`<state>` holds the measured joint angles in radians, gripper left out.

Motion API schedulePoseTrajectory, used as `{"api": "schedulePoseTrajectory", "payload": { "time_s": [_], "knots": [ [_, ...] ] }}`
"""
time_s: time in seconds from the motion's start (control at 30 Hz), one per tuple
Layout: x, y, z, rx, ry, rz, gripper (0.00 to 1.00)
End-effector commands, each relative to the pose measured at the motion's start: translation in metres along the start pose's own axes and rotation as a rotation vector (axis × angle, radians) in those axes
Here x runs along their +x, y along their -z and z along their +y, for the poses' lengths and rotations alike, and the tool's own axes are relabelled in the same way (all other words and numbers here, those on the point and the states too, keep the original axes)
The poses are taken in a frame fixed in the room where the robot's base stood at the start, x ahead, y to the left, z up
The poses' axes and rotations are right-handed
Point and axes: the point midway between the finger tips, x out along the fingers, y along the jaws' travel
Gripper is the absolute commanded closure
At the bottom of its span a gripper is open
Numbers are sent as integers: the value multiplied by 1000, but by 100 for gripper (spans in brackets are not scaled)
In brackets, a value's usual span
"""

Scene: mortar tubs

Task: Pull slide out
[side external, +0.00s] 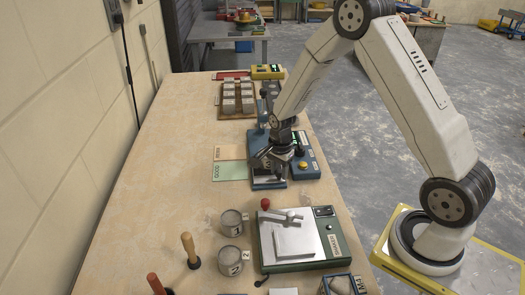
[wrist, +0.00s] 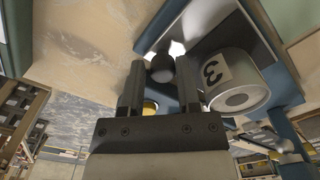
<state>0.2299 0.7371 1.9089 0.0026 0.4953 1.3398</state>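The blue machine (side external: 268,182) stands mid-bench, with a bright metal slide plate on it partly hidden by my gripper (side external: 273,162). In the wrist view my gripper (wrist: 161,70) has its two fingers apart, with a dark round knob (wrist: 162,68) between the tips. Whether the fingers press on the knob cannot be told. A grey tub marked 3 (wrist: 238,90) sits on the machine close beside the right finger; the arm hides it in the side view.
A green machine (side external: 300,240) with a red knob stands nearer the camera. Tubs 1 (side external: 231,222) and 2 (side external: 230,260) and a wooden-handled tool (side external: 190,250) are left of it. A green GOOD card (side external: 230,171) lies left of the blue machine. The bench's left side is clear.

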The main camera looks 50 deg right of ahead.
Motion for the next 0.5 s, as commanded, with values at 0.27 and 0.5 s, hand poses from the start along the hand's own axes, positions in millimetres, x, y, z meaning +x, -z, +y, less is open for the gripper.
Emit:
{"api": "schedulePoseTrajectory", "payload": {
  "time_s": [0.27,0.5],
  "knots": [
    [1,0,1,-2,-3,0,30],
    [-2,0,0,-2,-1,1,30]
  ]
}}
